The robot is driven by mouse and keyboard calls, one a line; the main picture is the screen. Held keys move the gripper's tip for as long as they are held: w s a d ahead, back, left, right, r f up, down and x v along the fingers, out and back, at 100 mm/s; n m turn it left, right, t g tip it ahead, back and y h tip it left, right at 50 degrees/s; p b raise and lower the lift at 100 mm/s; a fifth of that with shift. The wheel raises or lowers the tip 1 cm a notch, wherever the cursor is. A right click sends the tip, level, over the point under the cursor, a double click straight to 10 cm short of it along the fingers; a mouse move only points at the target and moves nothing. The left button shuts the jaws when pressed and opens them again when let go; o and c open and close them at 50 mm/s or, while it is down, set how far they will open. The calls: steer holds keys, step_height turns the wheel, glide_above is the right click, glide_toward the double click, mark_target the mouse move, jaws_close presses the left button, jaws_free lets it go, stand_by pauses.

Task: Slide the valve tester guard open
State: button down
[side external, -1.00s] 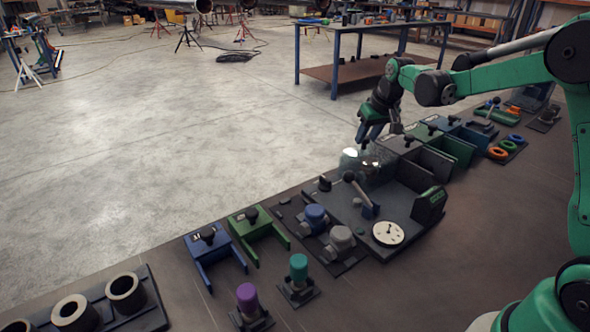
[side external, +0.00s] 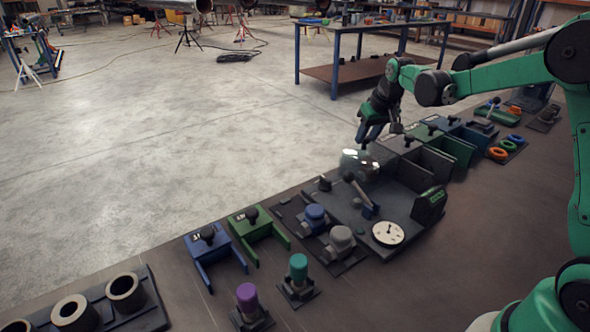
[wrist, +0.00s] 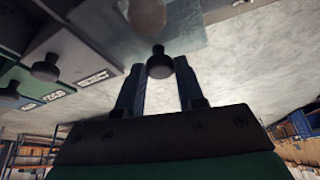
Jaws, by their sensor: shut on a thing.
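The valve tester is a dark plate (side external: 408,208) on the bench with a white dial (side external: 388,233), a lever (side external: 357,188) and a dark box (side external: 430,202). Its guard (side external: 358,161) is a clear, shiny panel at the tester's far edge, and it also shows in the wrist view (wrist: 195,32). My gripper (side external: 367,136) is at the guard's far side. In the wrist view my two blue fingers (wrist: 160,72) are shut on a black knob (wrist: 159,63) at the guard's edge. The exact finger contact is small and dark.
Grey (side external: 402,146), green (side external: 452,146) and blue bins (side external: 470,130) with black knobs stand right of the guard. Blue and grey valves (side external: 340,239) stand left of the tester. Blue and green forked holders (side external: 257,232) lie further left. Open floor lies beyond the bench.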

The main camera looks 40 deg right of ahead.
stand_by(0.3)
steer(key=s, duration=0.9)
steer(key=c, duration=0.5)
jaws_free()
steer(key=shift+c, duration=0.2)
steer(key=v, duration=0.5)
steer(key=shift+s+r, duration=0.1)
steer(key=shift+r, duration=0.25)
